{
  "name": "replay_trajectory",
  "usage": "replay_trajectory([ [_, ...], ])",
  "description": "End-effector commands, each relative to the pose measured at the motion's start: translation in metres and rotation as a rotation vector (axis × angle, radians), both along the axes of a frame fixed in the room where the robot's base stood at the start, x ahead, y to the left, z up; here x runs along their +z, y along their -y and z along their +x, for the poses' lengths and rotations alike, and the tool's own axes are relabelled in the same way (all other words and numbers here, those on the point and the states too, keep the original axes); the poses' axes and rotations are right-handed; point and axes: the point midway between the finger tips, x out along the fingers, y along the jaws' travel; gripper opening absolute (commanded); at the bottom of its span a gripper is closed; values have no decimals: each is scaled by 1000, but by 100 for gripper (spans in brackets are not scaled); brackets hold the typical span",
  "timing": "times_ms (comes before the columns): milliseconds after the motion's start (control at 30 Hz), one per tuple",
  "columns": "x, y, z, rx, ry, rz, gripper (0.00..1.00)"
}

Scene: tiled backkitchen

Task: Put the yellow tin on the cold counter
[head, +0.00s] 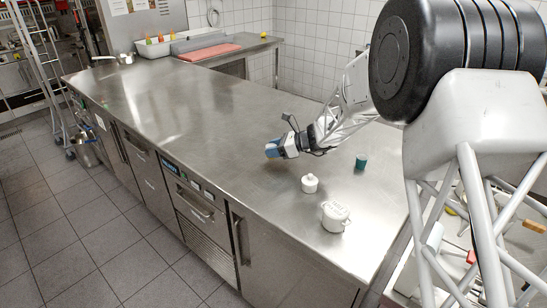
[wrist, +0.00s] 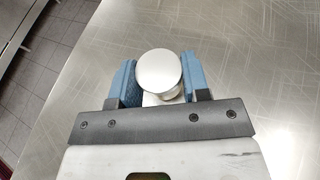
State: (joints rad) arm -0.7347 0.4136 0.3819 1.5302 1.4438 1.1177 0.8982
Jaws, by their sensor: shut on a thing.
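My gripper (head: 272,150) is low over the steel counter with fridge doors and drawers, the cold counter (head: 170,105). In the wrist view, my gripper (wrist: 160,84) has its blue fingers on both sides of a round thing with a pale, silvery-white top (wrist: 159,69). A whitish part shows just below that top. I see no yellow on it, so I cannot tell whether it is the yellow tin. In the head view the fingers hide it. I cannot tell whether it touches the counter.
A small white lidded pot (head: 310,184), a larger white ribbed pot (head: 335,217) and a teal cup (head: 361,161) stand on the counter near my arm. A red board (head: 209,52) and a tray of coloured items (head: 160,47) are at the back. The counter's middle and left are clear.

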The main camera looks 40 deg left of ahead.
Motion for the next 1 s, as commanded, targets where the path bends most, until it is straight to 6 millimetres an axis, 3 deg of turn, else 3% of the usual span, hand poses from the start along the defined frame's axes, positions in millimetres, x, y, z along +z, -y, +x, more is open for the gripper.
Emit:
replay_trajectory([
  [433, -33, 0, 0, -1, -2, -1, 19],
  [900, -38, 0, 0, 0, -1, 0, 19],
  [933, -38, 0, 0, 0, 0, 0, 44],
  [1000, -38, 0, 0, 0, 0, 0, 55],
])
